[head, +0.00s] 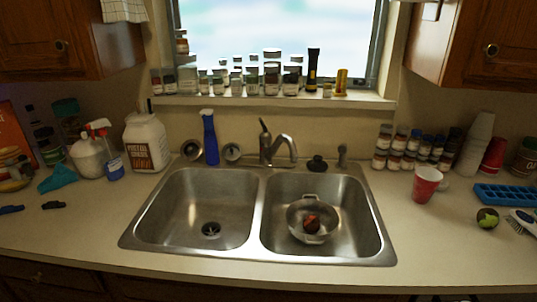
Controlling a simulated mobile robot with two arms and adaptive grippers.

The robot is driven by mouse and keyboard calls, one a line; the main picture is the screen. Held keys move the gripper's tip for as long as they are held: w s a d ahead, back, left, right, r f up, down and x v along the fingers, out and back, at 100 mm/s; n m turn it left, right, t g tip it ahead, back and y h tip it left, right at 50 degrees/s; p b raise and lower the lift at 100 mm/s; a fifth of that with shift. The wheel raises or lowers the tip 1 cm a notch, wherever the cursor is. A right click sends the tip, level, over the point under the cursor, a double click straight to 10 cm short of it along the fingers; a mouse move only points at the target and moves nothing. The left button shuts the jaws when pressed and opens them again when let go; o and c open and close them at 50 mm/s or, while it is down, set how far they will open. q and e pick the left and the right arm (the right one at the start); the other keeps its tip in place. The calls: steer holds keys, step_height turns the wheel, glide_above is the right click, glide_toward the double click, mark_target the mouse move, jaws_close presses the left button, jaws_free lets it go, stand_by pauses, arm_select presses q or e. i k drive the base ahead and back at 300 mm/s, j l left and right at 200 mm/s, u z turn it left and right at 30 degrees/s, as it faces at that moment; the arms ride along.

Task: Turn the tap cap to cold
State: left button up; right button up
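The tap (279,146) stands behind the double sink, near the divider between the basins. Its spout curves to the right over the right basin. The tap cap with its lever (264,127) sits on top of the tap body, and the lever points up and slightly left. No cold or hot marking can be made out. Neither of my grippers shows in the head view, and nothing touches the tap.
A blue spray bottle (210,138) stands left of the tap, and a dark stopper (317,163) lies to its right. The right basin holds a colander (298,213); the left basin (190,205) is empty. Jars (272,80) line the windowsill above. The front counter (260,278) is clear.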

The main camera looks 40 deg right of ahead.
mark_target(265, 139)
steer(key=l+z, duration=0.2)
steer(key=z, duration=0.3)
steer(key=i+l+z, duration=0.1)
steer(key=z, duration=0.35)
steer(key=i+l+z, duration=0.1)
steer(key=l+z, duration=0.15)
steer(key=z, duration=0.25)
steer(key=i+l+z, duration=0.1)
steer(key=z, duration=0.35)
